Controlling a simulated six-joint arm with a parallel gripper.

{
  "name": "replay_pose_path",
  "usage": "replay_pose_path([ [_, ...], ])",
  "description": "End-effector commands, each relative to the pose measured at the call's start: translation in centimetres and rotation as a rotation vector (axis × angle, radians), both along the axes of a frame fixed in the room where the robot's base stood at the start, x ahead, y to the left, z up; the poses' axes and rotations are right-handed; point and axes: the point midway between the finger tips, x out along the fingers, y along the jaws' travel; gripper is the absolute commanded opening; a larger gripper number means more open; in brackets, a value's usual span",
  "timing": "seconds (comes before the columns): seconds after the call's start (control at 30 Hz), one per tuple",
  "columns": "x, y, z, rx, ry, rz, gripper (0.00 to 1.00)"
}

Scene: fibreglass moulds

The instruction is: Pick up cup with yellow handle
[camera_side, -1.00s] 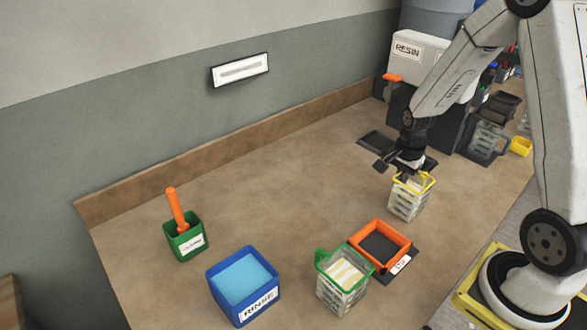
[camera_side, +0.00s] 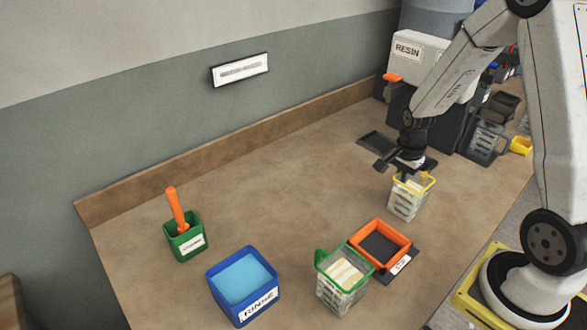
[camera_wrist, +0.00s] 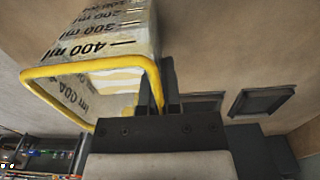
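The clear cup with the yellow rim (camera_side: 406,203) stands upright on the bench, right of centre in the side view. In the wrist view the cup (camera_wrist: 104,44) shows its volume marks and open yellow top. Its handle is hard to make out. My gripper (camera_wrist: 154,85) is directly over the cup in the side view. Its two dark fingers are close together at the yellow rim, one seeming inside and one outside the wall. Whether they press on the wall cannot be told.
An orange tray (camera_side: 402,240) and a green-rimmed clear cup (camera_side: 340,297) stand in front. A blue RINSE tub (camera_side: 213,293) and a green pot (camera_side: 175,246) are further left. A dark tray (camera_side: 374,141) lies behind my gripper, near the RESIN unit (camera_side: 416,40). The middle bench is clear.

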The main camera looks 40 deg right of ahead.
Motion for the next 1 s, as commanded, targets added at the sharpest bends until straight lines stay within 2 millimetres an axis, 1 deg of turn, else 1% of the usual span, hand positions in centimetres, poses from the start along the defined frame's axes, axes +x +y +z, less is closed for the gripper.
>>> replay_pose_path([
  [0.67,0.1,0.0,0.3,-0.001,-0.002,0.0,0.0],
  [0.87,0.1,-0.1,1.1,-0.001,-0.003,0.0,0.0],
  [1.0,0.1,-0.1,2.3,-0.002,-0.004,0.0,0.0],
])
